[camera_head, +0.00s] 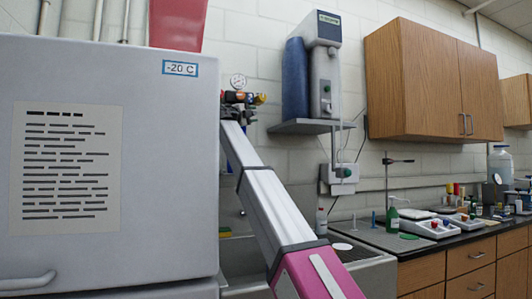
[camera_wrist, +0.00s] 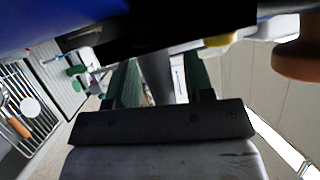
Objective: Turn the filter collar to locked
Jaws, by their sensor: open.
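I cannot make out the filter collar for certain in either view. In the head view, a tall blue cylinder (camera_head: 295,80) stands on a wall shelf beside a grey-white unit (camera_head: 325,85). My arm reaches up and left, and its far end is beside a small cluster of red, black and yellow fittings (camera_head: 245,98). My gripper (camera_wrist: 160,68) is open in the wrist view, with green fingers apart. A grey cylindrical piece (camera_wrist: 157,78) shows between them; contact cannot be told. A large blue surface (camera_wrist: 50,20) and a black part fill the top.
A freezer (camera_head: 150,120) marked -20 C fills the left side. Wooden wall cabinets (camera_head: 430,75) hang at right above a cluttered bench (camera_head: 430,242). A brown knob (camera_wrist: 300,50) is at right in the wrist view.

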